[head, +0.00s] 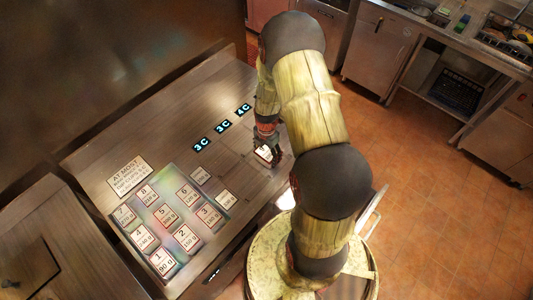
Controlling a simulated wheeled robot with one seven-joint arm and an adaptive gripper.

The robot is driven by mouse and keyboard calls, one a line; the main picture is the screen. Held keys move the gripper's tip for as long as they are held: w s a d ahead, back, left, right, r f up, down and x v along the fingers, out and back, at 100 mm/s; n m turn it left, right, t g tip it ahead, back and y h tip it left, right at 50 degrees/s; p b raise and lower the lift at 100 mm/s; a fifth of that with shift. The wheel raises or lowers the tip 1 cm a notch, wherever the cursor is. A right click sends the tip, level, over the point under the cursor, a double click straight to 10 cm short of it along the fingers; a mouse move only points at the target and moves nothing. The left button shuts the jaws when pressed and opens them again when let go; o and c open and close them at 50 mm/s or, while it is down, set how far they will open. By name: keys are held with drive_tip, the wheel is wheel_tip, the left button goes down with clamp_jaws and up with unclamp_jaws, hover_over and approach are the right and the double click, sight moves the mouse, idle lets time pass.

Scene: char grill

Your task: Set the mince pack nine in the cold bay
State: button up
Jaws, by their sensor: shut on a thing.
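My gripper (265,145) is near the right edge of the steel counter, beyond the displays, with its fingers pointing down. It is shut on a small pack with a white label (264,154). The label's number is too small to read, but packs one to eight show elsewhere, so I take it as mince pack nine. My arm and fingers hide part of it, and I cannot tell if it touches the counter. Displays reading 3C (201,144), 3C (222,127) and 4C (243,109) run along the counter. I cannot tell which place is the cold bay.
A shiny panel (150,254) at the front left bears several numbered, weight-marked labels, one to eight. Two smaller labels lie on its right side. A sign starting "AT MOST" (129,176) lies beside it. A dark wall stands behind the counter. Tiled floor (430,210) lies open to the right.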

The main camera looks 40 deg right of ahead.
drive_tip(key=shift+f, duration=0.15)
drive_tip(key=o, duration=1.4)
